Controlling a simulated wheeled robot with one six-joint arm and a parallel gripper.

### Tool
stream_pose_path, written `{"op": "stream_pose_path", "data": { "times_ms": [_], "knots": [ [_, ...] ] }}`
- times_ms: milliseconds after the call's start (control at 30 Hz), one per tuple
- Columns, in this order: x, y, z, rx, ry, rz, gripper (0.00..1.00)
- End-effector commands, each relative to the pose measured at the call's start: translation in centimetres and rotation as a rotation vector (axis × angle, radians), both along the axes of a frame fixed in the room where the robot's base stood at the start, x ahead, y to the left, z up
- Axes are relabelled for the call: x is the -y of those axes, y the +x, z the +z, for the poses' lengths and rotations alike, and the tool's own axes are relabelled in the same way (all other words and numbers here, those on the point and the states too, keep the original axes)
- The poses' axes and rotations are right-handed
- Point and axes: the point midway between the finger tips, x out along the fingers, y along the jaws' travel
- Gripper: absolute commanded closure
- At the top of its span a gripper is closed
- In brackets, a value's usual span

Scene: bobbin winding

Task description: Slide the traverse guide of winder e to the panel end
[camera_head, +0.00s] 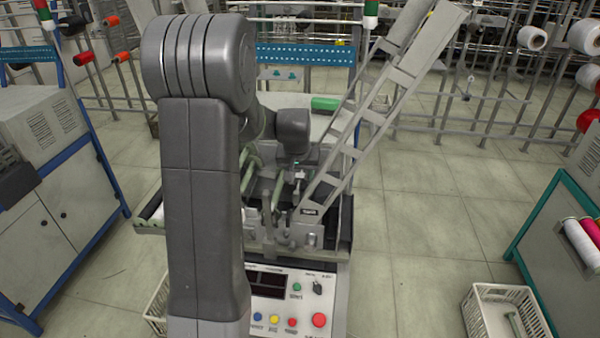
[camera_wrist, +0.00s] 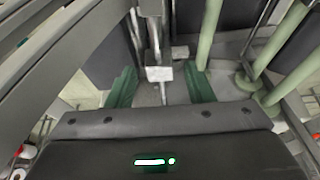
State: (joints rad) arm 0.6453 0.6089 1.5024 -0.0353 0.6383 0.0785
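The winder's control panel (camera_head: 285,300), with a dark display and coloured buttons, faces me at the bottom centre in the head view. Behind it lies the winding bed, largely hidden by my arm. In the wrist view a small pale block (camera_wrist: 160,74) on a thin upright bar looks like the traverse guide. My gripper (camera_wrist: 159,82) shows there with two green fingers apart, one on each side of the block. Contact with the block cannot be seen. In the head view my wrist hangs over the bed and the fingers are hard to make out. No winder letter is readable.
A pale slanted ladder-like frame (camera_head: 375,105) rises right of my wrist. Pale green rods (camera_wrist: 208,30) stand close to the right finger in the wrist view. A white basket (camera_head: 505,310) sits on the floor at right. A grey cabinet (camera_head: 60,205) stands at left.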

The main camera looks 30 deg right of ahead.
Motion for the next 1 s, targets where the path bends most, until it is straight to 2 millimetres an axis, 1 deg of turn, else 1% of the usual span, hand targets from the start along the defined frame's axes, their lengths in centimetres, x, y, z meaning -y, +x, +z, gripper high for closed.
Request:
{"op": "stream_pose_path", "data": {
  "times_ms": [233,367,467,800,900,1000],
  "knots": [
    [0.0,0.0,0.1,0.0,0.0,0.0,0.53],
    [-0.2,-0.2,0.8,0.002,-0.001,0.0,0.53],
    [-0.5,-0.6,2.1,0.003,-0.003,0.0,0.53],
    [-2.3,-2.7,8.7,0.004,-0.003,0.0,0.53],
    [-2.7,-3.2,10.4,0.004,-0.003,0.0,0.53],
    [-3.1,-3.6,11.6,0.002,-0.002,0.0,0.53]
  ]
}}
